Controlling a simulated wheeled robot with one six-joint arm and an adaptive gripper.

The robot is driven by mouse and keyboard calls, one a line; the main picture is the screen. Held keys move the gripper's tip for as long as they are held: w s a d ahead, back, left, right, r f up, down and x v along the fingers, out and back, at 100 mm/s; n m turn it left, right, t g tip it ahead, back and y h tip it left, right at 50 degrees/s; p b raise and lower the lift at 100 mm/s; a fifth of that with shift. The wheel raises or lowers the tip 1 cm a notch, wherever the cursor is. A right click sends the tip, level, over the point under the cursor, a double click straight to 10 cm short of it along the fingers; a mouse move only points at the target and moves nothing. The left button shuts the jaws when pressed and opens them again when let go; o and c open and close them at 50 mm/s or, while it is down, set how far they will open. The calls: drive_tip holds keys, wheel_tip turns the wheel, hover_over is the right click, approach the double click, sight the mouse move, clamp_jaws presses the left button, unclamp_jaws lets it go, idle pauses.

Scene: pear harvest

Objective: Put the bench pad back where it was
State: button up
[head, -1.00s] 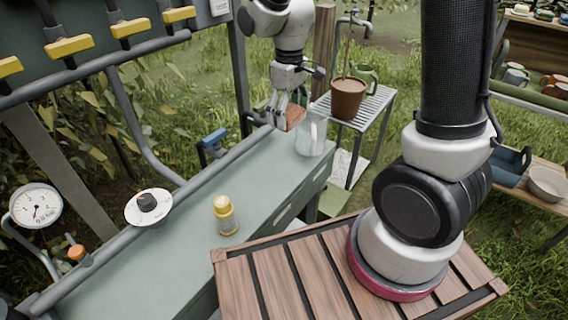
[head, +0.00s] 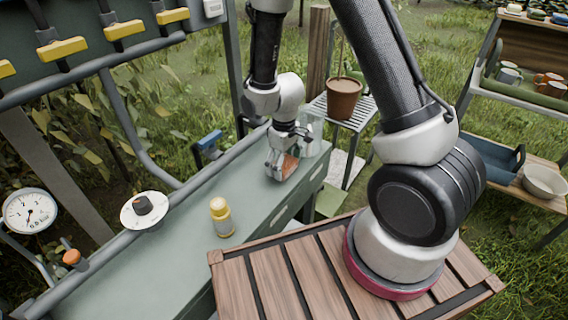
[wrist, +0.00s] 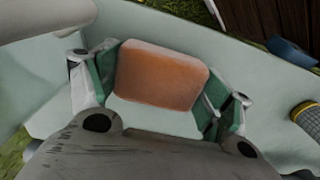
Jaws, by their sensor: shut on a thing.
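The bench pad is an orange-brown block (wrist: 160,75) with rounded edges, held between the two fingers of my gripper (wrist: 158,90) in the wrist view. In the head view my gripper (head: 281,166) is low over the far part of the green-grey bench (head: 180,238). A little of the pad (head: 290,166) shows there beside the fingers. I cannot tell whether the pad touches the bench top.
A clear jar (head: 312,136) stands at the bench's far end, just behind my gripper. The bench between bottle and gripper is clear.

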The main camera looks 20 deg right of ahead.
drive_tip(key=shift+f, duration=0.15)
drive_tip(key=o, duration=1)
drive_tip(key=shift+o, duration=0.2)
drive_tip(key=s+d+r+m+t, duration=0.1)
drive_tip(key=d+r, duration=0.1)
drive_tip(key=r, duration=0.9)
drive_tip(key=s+d+r+m, duration=0.1)
drive_tip(key=d+r, duration=0.2)
drive_tip(key=r, duration=0.7)
drive_tip(key=s+d+r+m+t, duration=0.1)
drive_tip(key=s+d+r+m, duration=0.1)
drive_tip(key=s+d+r, duration=0.3)
drive_tip(key=s+d+r+m+t, duration=0.2)
drive_tip(key=s+r, duration=0.6)
drive_tip(key=s, duration=0.4)
drive_tip(key=d+m, duration=0.1)
drive_tip(key=d, duration=0.1)
drive_tip(key=shift+d+r, duration=0.2)
drive_tip(key=shift+d, duration=0.2)
